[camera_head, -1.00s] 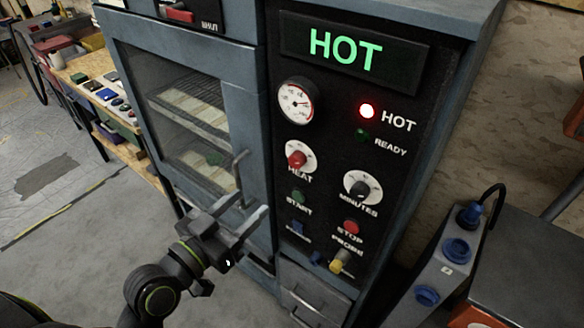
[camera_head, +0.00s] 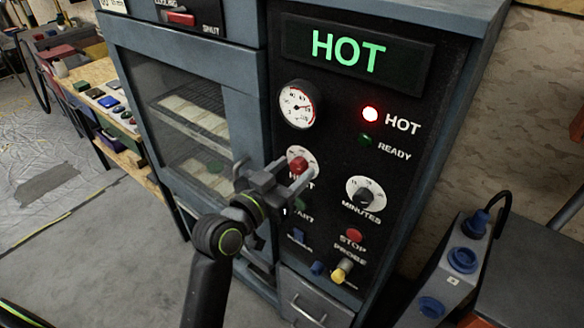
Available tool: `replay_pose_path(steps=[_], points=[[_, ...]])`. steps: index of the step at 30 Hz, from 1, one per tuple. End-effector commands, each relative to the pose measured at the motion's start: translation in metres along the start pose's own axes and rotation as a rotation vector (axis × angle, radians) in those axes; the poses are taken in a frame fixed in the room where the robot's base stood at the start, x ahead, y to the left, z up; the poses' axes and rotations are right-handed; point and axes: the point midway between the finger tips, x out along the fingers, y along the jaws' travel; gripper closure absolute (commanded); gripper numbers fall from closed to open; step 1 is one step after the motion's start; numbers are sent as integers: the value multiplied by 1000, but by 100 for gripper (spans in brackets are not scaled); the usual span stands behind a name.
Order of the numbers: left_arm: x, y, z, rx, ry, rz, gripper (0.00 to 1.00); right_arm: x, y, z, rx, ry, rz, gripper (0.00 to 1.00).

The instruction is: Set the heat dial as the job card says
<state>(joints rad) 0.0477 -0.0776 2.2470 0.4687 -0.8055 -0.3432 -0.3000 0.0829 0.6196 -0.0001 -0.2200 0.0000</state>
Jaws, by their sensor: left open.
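The heat dial (camera_head: 298,163) is a red knob on a white scale, on the black control panel of a grey-blue oven cabinet. Its label is partly hidden by my left gripper (camera_head: 296,170). That gripper is open, with its fingertips at the lower left of the knob. I cannot tell whether they touch it or stand in front of it. The dial's setting is too small to read. The display (camera_head: 348,50) reads HOT in green, and the red HOT lamp (camera_head: 370,114) is lit. No job card can be made out. My right gripper is not in view.
The minutes dial (camera_head: 364,193) is right of the heat dial. The stop button (camera_head: 354,236) and yellow probe knob (camera_head: 342,270) are below it. The round gauge (camera_head: 297,106) is above. The glazed oven door (camera_head: 182,112) is shut. A box with blue sockets (camera_head: 462,260) stands at right.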

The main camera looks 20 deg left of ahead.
Motion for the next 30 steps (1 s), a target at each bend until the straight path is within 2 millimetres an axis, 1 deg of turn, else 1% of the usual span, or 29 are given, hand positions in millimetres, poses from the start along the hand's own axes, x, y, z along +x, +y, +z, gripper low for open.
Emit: replay_pose_path(steps=[3,10,11,18,21,30], points=[[4,0,0,0,-1,0,48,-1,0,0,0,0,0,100],[5,0,1,1,-1,0,48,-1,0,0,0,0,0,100],[5,0,0,1,-1,0,49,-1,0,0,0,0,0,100],[5,0,1,0,-1,0,81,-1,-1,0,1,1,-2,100],[5,0,1,0,-1,0,93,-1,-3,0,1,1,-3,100],[4,0,0,-39,-2,0,93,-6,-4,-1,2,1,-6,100]])
